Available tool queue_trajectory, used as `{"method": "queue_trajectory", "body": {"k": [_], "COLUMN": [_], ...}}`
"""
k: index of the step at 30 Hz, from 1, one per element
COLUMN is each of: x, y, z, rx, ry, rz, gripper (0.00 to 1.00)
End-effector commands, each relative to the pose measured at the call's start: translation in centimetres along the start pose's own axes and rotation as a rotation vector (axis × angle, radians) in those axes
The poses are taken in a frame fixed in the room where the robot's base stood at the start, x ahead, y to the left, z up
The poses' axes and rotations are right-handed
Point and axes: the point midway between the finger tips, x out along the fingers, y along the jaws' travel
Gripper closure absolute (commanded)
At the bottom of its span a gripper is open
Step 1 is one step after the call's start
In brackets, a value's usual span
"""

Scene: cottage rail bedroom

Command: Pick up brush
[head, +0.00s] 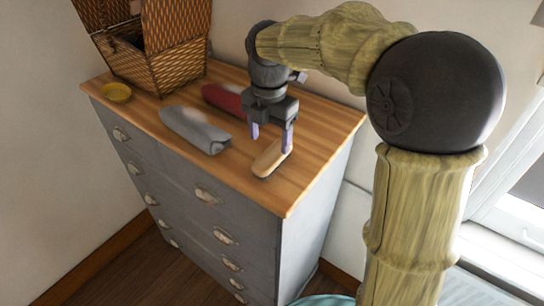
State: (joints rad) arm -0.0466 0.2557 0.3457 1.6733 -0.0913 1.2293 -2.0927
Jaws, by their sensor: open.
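The brush (269,160) appears to be the tan, wooden, rounded-end piece lying on top of the grey dresser, near its right front edge. No bristles show. My gripper (270,143) points down over the brush's far part, with its two purple-tipped fingers apart. The right finger overlaps the far right end of the brush in the picture. The left finger is to the left of it. Nothing is held between the fingers. I cannot tell whether a finger touches the brush or the dresser top.
Bare wood lies around the brush. The wall is behind.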

Motion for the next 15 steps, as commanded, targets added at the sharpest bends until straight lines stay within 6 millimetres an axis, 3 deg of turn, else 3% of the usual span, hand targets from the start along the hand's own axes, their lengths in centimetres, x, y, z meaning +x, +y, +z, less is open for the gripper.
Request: {"method": "queue_trajectory", "body": {"k": [4, 15], "x": [1.2, 1.6], "y": [-0.1, -0.1], "z": [0.1, 0.1], "rx": [0.003, 0.002], "ry": [0.000, 0.001], "rz": [0.000, -0.001], "gripper": [0.33, 0.33]}}
